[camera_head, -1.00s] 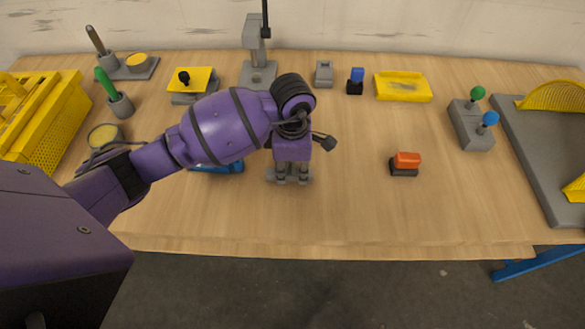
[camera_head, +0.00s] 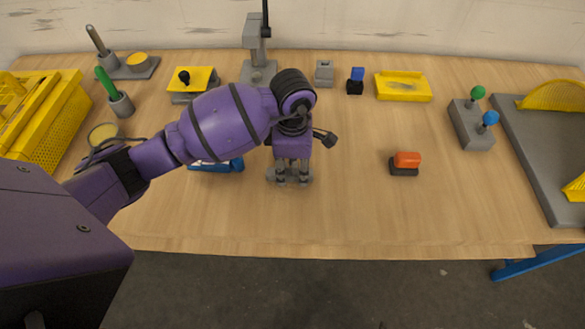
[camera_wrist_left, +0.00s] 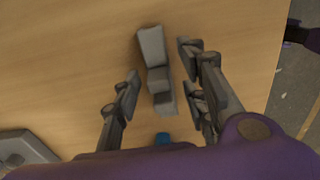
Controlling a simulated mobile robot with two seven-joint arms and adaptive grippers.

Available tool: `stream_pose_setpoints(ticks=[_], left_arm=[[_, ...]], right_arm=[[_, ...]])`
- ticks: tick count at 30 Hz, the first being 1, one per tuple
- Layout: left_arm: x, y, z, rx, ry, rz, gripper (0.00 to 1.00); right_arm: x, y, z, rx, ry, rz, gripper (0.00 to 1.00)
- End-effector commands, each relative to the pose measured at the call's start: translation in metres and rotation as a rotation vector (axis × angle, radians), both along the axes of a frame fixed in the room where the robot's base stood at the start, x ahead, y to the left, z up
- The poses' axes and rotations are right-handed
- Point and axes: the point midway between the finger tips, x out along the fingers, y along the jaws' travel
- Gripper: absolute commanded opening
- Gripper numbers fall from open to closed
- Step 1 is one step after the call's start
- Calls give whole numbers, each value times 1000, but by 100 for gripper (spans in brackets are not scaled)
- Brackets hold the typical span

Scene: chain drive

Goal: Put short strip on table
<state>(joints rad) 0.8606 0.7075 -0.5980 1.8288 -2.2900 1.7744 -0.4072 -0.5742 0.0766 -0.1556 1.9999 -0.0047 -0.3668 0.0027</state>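My left gripper (camera_head: 291,180) is open, pointing down at the table near its front middle. A grey stepped block (camera_wrist_left: 156,70) lies between its spread fingers (camera_wrist_left: 162,98) in the left wrist view, with gaps on both sides. In the head view the block's grey ends (camera_head: 308,177) show around the fingertips. No separate part is clearly recognisable as the short strip; I cannot tell whether this block is it. My right gripper is not in view.
A blue item (camera_head: 228,166) lies left of my gripper, partly hidden by my arm. An orange-topped block (camera_head: 406,160) stands to the right. Yellow baskets (camera_head: 62,125) stand at the left and a grey tray (camera_head: 535,150) at the right. The table (camera_head: 350,210) is clear at the front.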

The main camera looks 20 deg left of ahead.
Motion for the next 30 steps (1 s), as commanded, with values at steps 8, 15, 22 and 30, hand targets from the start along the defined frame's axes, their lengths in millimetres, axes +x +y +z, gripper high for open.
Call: stream_pose_setpoints(ticks=[8, 15, 22, 30], left_arm=[[1, 0, 60, 1, -6, -2, 39], [1, 0, 101, 0, -4, -2, 39], [1, 0, 113, 0, -2, -1, 39], [1, -1, 113, 0, -2, -1, 39]], right_arm=[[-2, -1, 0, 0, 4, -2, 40], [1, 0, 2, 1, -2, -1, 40], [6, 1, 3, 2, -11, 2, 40], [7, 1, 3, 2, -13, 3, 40]])
